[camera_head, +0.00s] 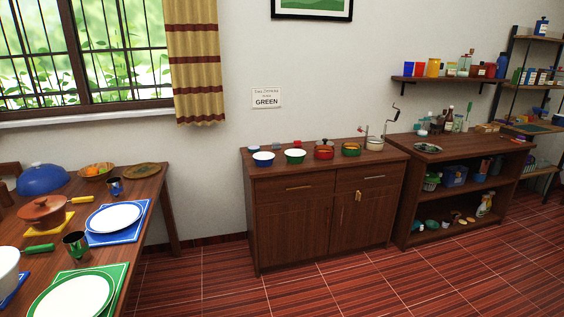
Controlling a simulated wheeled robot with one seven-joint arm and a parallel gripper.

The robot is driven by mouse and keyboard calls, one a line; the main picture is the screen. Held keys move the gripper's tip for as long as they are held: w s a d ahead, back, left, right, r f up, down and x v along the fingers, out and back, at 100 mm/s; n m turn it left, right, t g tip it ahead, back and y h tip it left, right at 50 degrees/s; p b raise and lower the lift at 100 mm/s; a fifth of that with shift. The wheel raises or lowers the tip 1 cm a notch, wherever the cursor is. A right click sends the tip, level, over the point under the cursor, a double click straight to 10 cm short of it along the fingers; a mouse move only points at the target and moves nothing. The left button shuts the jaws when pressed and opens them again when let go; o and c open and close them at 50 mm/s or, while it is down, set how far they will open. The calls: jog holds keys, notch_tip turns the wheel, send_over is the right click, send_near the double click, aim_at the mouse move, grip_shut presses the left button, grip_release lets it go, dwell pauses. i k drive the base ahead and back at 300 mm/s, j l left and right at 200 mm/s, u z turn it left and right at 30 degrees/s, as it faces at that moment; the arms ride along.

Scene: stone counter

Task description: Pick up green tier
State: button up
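A small green round tier (295,157) with a pale inside stands on the wooden cabinet (285,175) in the middle of the view. A blue tier (263,160) stands to its left and a red one (324,154) to its right. Further right are a green tier with a yellowish inside (351,151) and a cream one (375,145). They stand upright in a row, apart from each other. My gripper is not in view.
A sign (266,98) reading GREEN hangs on the wall. A set dining table (150,187) is at left, a shelf unit (462,150) at right. Thin metal frames (392,119) rise behind the row. The tiled floor (335,285) before the cabinet is clear.

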aim_at(351, 150)
jog(key=i, duration=1.95)
jog(key=i+z, duration=0.2)
jog(key=i, duration=0.35)
jog(key=i+j+z, duration=0.2)
jog(key=i, duration=0.35)
jog(key=i+j+z, duration=0.25)
jog(key=i, duration=0.25)
jog(key=i+j+z, duration=0.2)
jog(key=i+j, duration=0.15)
jog(key=i, duration=0.2)
